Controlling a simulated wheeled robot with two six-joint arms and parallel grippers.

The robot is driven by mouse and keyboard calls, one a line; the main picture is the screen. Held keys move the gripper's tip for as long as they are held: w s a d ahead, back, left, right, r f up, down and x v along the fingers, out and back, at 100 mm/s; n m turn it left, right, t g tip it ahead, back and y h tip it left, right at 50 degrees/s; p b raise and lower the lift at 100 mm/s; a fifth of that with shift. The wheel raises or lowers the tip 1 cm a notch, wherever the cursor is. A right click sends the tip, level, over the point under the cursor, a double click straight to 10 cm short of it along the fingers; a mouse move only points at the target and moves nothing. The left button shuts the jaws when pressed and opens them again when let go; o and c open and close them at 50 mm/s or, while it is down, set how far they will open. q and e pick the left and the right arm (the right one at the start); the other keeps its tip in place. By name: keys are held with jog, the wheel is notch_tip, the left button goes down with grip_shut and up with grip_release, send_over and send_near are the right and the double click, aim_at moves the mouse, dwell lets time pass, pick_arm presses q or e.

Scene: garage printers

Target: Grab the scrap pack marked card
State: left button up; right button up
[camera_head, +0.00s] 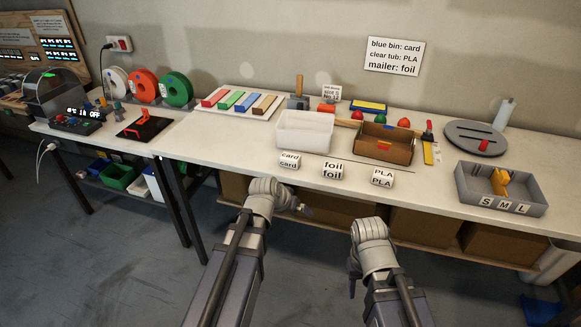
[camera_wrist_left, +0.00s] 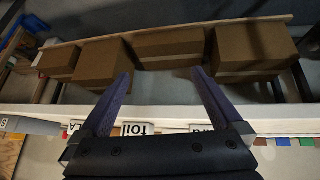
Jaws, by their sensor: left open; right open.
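The scrap pack marked card (camera_head: 289,160) is a small white block near the table's front edge, left of the packs marked foil (camera_head: 332,169) and PLA (camera_head: 382,177). In the left wrist view the card pack (camera_wrist_left: 202,128) shows upside down, partly hidden by a finger, with the foil pack (camera_wrist_left: 135,129) beside it. My left gripper (camera_head: 302,208) is in front of the table edge, below and apart from the card pack; in its wrist view its fingers (camera_wrist_left: 160,75) are spread and empty. My right gripper (camera_head: 353,285) is further right, low in front of the table, its fingers partly hidden.
A clear tub (camera_head: 305,133) and an open brown box (camera_head: 385,145) stand behind the packs. A grey divided tray (camera_head: 500,187) is at right. A wall sign (camera_head: 394,56) pairs card with blue bin. Cardboard boxes (camera_head: 420,228) sit under the table.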

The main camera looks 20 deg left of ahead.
pick_arm(q)
jog(key=w+a+r+t, duration=0.1)
jog(key=w, duration=0.1)
jog(key=w+r+t, duration=0.1)
jog(key=w+r, duration=0.1)
jog(key=w+a+r+t, duration=0.1)
jog(key=w, duration=0.1)
jog(key=shift+w+a+r, duration=0.1)
jog(key=shift+a+r, duration=0.15)
jog(key=shift+a, duration=0.1)
jog(key=t+y, duration=0.1)
jog(key=t, duration=0.2)
send_near(291, 155)
jog(key=w+f, duration=0.1)
jog(key=f, duration=0.1)
jog(key=r, duration=0.1)
jog(key=shift+n+t, duration=0.3)
jog(key=shift+f+b+x, duration=0.1)
jog(key=shift+b+x, duration=0.8)
jog(key=shift+x, duration=1.2)
jog(key=shift+f+b+x, duration=0.15)
jog(key=shift+b+x, duration=0.75)
jog(key=shift+x, duration=1.25)
jog(key=shift+s+d, duration=0.1)
jog(key=shift+s, duration=0.05)
jog(key=shift+r, duration=0.1)
jog(key=shift+c, duration=0.2)
jog(key=c, duration=1)
jog(key=shift+r, duration=0.15)
